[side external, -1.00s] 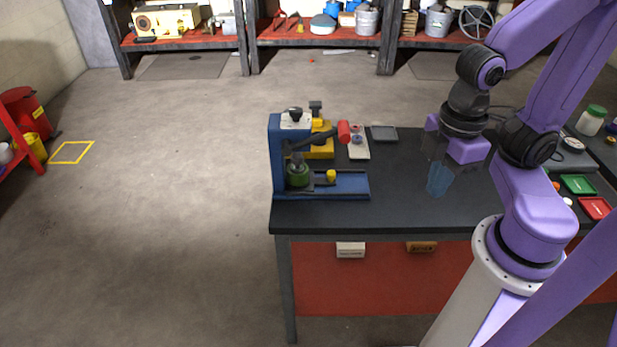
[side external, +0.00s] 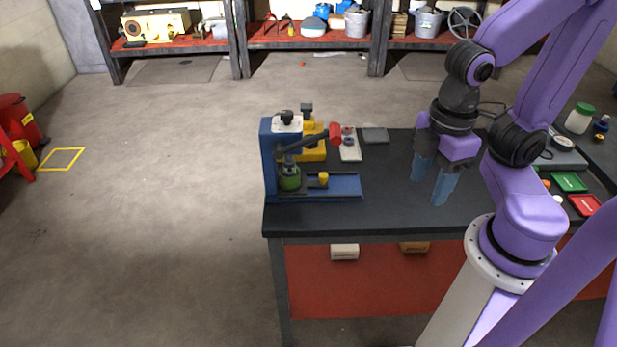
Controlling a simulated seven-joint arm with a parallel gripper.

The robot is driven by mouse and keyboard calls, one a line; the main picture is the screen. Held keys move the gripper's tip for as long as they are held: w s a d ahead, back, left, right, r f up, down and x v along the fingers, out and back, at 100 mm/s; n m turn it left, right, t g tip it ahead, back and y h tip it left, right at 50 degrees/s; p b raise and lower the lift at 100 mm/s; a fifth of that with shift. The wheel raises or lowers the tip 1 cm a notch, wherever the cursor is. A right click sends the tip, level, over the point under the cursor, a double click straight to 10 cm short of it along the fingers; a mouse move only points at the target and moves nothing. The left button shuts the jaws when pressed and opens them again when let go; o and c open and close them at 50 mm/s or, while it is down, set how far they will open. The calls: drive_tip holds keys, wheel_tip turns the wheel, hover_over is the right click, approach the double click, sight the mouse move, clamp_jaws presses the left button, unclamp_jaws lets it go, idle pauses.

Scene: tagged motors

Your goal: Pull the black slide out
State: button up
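A blue press (side external: 268,165) stands on the left part of the dark bench, with a red-tipped lever (side external: 335,134) and a green round part (side external: 289,179) under its head. A black slide (side external: 311,188) lies low in the blue base, with a yellow knob (side external: 323,179) on top. The slide is small here, and its inner end is hidden by the green part. My gripper (side external: 429,190) is above the bench to the right of the press, pointing down. Its two blue fingers are apart with nothing between them. It is well clear of the slide and knob.
A yellow device (side external: 311,153) stands just behind the press. A pale plate with small parts (side external: 350,148) and a flat grey pad (side external: 375,135) lie behind right. Green (side external: 570,181) and red trays (side external: 584,204) are at the far right. The bench between press and gripper is clear.

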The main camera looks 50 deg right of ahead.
wheel_tip(320, 180, up, 5)
drive_tip(key=w+d+m+g+y, duration=0.2)
drive_tip(key=w+m, duration=1.7)
drive_tip(key=w, duration=0.1)
drive_tip(key=w+d+m+t+y, duration=0.2)
drive_tip(key=w+d+m, duration=0.85)
drive_tip(key=d, duration=0.25)
drive_tip(key=m, duration=0.1)
approach(325, 174)
drive_tip(key=x, duration=0.8)
drive_tip(key=shift+a+f, duration=0.15)
drive_tip(key=shift+a, duration=0.05)
clamp_jaws()
